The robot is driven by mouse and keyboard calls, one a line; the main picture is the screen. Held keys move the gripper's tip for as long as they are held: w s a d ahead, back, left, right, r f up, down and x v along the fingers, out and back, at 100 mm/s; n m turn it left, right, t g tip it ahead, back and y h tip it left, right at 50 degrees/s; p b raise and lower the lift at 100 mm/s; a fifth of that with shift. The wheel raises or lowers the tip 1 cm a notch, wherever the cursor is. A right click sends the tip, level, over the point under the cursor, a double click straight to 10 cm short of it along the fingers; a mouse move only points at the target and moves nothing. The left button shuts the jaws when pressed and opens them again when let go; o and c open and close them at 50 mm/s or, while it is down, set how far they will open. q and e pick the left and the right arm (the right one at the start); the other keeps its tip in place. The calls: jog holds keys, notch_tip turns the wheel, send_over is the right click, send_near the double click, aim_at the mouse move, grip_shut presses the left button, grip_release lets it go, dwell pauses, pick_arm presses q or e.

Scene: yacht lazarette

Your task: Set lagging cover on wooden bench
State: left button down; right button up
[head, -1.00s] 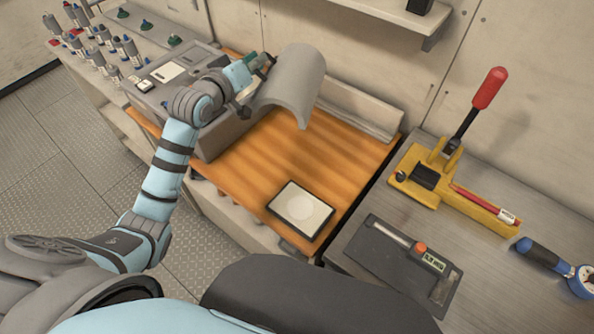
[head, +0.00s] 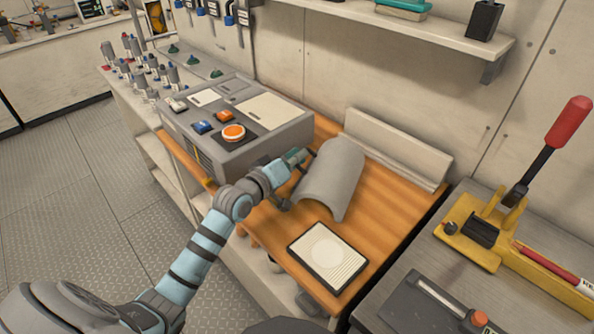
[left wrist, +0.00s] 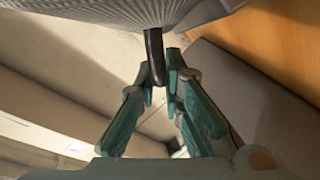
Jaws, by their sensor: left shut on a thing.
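The lagging cover (head: 334,178) is a grey half-round shell, arched side up, over the wooden bench (head: 392,208). My left gripper (head: 292,178) is at the cover's left side. In the left wrist view my left gripper (left wrist: 160,72) is shut on a dark tab (left wrist: 155,55) beneath the cover's ribbed underside (left wrist: 150,12). The cover is low over the orange-brown planks; I cannot tell whether it touches them. The fingertips are partly hidden in the head view. My right gripper is not in view.
A grey control box (head: 240,125) stands left of the cover. A pale angled length (head: 395,150) lies along the wall behind it. A black-framed white plate (head: 327,258) lies in front. A yellow press (head: 480,225) with a red handle stands at right. Planks right of the cover are bare.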

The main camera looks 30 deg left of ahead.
pick_arm(q)
notch_tip(320, 180, down, 3)
jog(key=shift+b, duration=0.5)
jog(key=c, duration=1.7)
grip_release()
jog(key=shift+r, duration=0.1)
jog(key=shift+s, duration=0.1)
jog(key=p+v, duration=0.6)
jog(key=v, duration=0.5)
jog(key=shift+s+r, duration=0.1)
jog(key=shift+r, duration=0.1)
jog(key=shift+s, duration=0.35)
jog(key=shift+f, duration=0.2)
